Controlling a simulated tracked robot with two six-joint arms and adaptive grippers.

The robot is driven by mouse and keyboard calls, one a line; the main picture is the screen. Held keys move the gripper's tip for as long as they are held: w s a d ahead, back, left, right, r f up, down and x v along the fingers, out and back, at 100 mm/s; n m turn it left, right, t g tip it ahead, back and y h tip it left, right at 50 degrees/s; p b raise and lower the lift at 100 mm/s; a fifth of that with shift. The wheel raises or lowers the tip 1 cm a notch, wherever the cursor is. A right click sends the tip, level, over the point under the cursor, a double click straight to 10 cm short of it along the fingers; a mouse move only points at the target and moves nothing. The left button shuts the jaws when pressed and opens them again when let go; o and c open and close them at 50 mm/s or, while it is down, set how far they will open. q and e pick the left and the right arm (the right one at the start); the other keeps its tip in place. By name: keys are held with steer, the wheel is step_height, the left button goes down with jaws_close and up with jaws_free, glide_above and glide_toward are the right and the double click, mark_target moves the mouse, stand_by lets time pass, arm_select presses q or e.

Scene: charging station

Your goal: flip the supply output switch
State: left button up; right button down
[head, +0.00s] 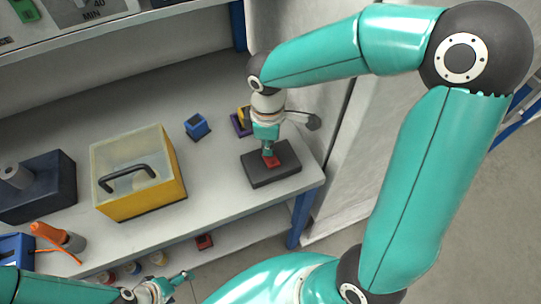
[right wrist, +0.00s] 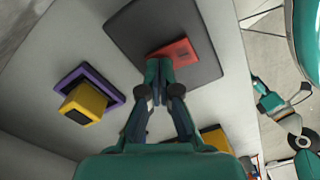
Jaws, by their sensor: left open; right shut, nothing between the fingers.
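A dark grey flat box (head: 285,166) lies near the right end of the bench with a red switch-like piece (head: 272,162) on its top. In the right wrist view, the red piece (right wrist: 184,50) sits on the dark face (right wrist: 205,68). My right gripper (head: 268,152) points down, shut and empty, with its tips at the red piece; they partly cover it. Whether they touch it, I cannot tell. My left gripper (head: 172,284) is open and empty, low in front of the bench, far from the box.
A yellow case (head: 150,200) with a clear lid and black handle stands mid-bench. A blue block (head: 197,126) and a purple base (right wrist: 118,96) with a yellow block (right wrist: 84,104) stand behind. An orange plug-like piece (head: 58,236) with cable is at left. A wall borders the right.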

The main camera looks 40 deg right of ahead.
steer(key=shift+r+p, duration=2.6)
steer(key=shift+r, duration=0.8)
steer(key=shift+f, duration=0.1)
